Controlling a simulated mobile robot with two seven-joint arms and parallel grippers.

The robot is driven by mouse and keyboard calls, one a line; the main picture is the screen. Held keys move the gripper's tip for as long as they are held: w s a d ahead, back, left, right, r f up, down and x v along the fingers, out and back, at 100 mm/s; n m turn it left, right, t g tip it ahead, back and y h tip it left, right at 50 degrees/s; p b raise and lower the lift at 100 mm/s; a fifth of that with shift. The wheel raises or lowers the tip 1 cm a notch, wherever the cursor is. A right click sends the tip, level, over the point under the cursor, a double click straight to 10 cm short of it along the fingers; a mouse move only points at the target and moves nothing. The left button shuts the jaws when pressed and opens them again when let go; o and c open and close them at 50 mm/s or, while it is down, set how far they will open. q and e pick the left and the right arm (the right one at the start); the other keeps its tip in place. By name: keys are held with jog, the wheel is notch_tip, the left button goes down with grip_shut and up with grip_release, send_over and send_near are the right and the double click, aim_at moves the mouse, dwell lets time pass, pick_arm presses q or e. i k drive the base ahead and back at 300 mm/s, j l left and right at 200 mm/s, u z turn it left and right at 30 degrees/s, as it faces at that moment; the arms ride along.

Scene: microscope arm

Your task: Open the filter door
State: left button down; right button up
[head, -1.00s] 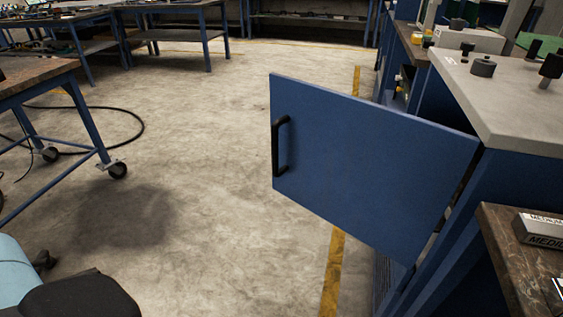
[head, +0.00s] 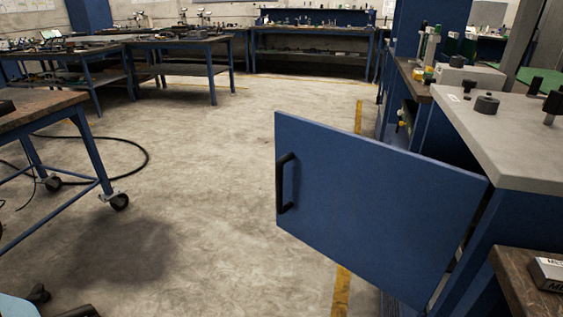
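The filter door (head: 375,205) is a flat blue panel in the head view, right of the middle. It stands swung out wide from the blue cabinet (head: 510,232), hinged on its right side. A black bar handle (head: 285,183) is on its left part. What lies inside the cabinet behind the door is mostly hidden. Neither of my grippers shows in this view.
A grey worktop (head: 520,135) with black knobs tops the cabinet. A brown bench (head: 520,285) is at the lower right. A wheeled blue-legged table (head: 40,118) is at the left, with a black cable on the floor. The concrete floor (head: 200,190) between is clear.

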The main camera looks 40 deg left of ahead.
aim_at(396, 218)
jog(key=i+j+z, duration=0.1)
jog(key=j, duration=0.35)
jog(key=i+j, duration=0.25)
jog(key=j, duration=0.15)
jog(key=i+j+z, duration=0.15)
jog(key=j, duration=0.3)
jog(key=i+j+z, duration=0.1)
jog(key=j, duration=0.35)
jog(key=i+j, duration=0.15)
jog(key=j, duration=0.3)
jog(key=i+j+z, duration=0.15)
jog(key=j, duration=0.8)
jog(key=i+z, duration=0.05)
